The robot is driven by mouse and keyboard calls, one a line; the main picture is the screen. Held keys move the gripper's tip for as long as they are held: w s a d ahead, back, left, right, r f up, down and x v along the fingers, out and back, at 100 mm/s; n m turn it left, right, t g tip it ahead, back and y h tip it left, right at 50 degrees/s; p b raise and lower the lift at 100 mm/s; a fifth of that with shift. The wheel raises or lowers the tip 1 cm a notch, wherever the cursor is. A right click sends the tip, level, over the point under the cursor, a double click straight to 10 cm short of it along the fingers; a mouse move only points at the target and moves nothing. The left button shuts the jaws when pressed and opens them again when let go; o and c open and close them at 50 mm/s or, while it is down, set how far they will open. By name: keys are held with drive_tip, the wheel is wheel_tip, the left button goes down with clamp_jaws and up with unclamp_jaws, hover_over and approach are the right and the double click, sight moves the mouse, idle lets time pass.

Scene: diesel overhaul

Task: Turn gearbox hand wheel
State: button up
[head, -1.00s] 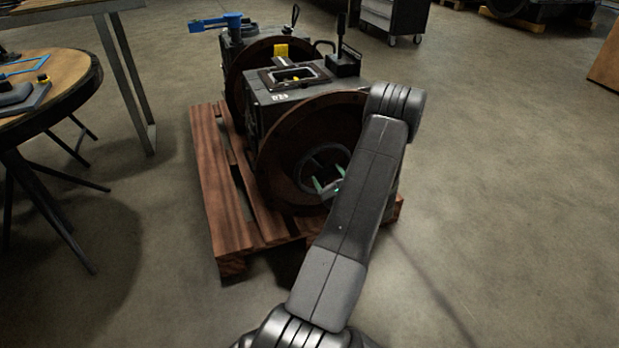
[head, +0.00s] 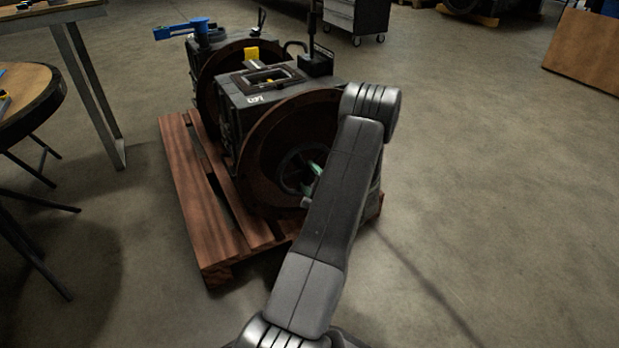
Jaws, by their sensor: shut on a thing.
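The gearbox (head: 240,103) is a dark metal housing with a big rust-brown round flange (head: 262,145) facing me. A small dark hand wheel (head: 284,174) sits at the middle of the flange, partly hidden by my arm. My gripper (head: 312,168), with green fingertips, is at the right side of this wheel and is shut on it. The exact grip on rim or spoke is too small to tell. My forearm covers the flange's right part.
The gearbox stands on a reddish wooden pallet (head: 190,190), with a second similar unit (head: 203,70) behind it. A round wooden table (head: 38,95) is at the left. A drawer cabinet (head: 357,18) stands behind. The floor at the right is clear.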

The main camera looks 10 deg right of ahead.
drive_tip(key=shift+f+n, duration=0.1)
drive_tip(key=shift+n, duration=1)
drive_tip(key=o, duration=1.4)
drive_tip(key=p+v, duration=0.3)
drive_tip(key=v, duration=1)
drive_tip(key=shift+s+d, duration=0.1)
drive_tip(key=shift+s, duration=0.25)
drive_tip(key=b+x, duration=0.3)
drive_tip(key=x, duration=1.1)
drive_tip(key=shift+s, duration=0.1)
